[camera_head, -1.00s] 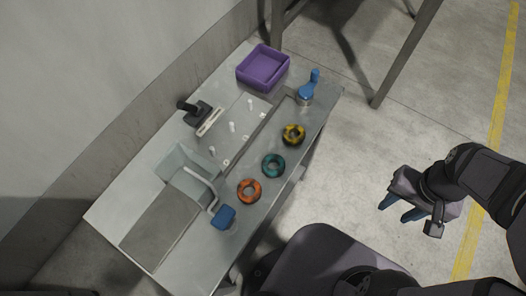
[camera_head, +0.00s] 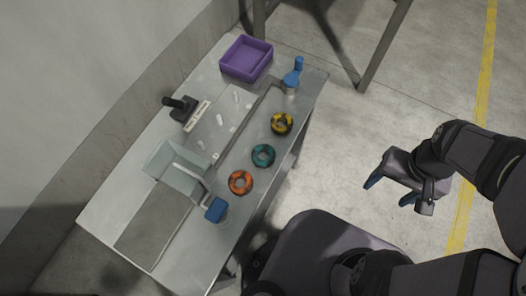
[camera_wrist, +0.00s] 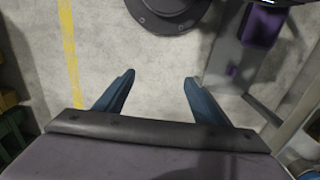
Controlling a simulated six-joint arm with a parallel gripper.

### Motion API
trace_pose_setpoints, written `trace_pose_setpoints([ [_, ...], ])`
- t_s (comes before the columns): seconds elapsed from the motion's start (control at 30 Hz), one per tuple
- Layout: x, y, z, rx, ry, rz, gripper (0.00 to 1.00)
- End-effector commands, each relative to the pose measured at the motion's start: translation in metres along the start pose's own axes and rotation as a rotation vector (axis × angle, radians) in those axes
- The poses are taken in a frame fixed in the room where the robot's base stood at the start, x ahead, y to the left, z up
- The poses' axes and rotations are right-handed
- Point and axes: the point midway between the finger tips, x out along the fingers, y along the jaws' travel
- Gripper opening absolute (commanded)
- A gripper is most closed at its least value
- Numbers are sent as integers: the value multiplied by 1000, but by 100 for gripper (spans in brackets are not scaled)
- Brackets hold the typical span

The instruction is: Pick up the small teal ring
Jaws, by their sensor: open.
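The teal ring (camera_head: 263,156) lies flat on the metal table in the head view, between a yellow-and-black ring (camera_head: 282,124) and an orange ring (camera_head: 241,182). The three look similar in size. My gripper (camera_head: 389,191) is off to the right of the table, over the bare floor, apart from every ring. Its blue fingers are spread with nothing between them. In the wrist view my gripper (camera_wrist: 158,88) is open and empty above the concrete floor; no ring shows there.
On the metal table (camera_head: 200,237) are a purple bin (camera_head: 246,59), a blue-topped item (camera_head: 293,76), a black-handled item (camera_head: 181,106), small white pegs, a clear box (camera_head: 174,162) and a blue-ended lever (camera_head: 216,209). A wall stands behind.

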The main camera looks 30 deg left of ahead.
Motion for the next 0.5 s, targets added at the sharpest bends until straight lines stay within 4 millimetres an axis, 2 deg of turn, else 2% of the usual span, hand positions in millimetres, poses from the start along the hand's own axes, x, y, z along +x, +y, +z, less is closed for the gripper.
trace_pose_setpoints([
  [0.17,-2,-2,-1,-26,0,0,63],
  [0.27,-9,-9,-4,-111,-1,0,63],
  [0.37,-19,-23,-8,-284,-2,0,63],
  [0.5,-40,-55,-16,-663,-3,0,63],
])
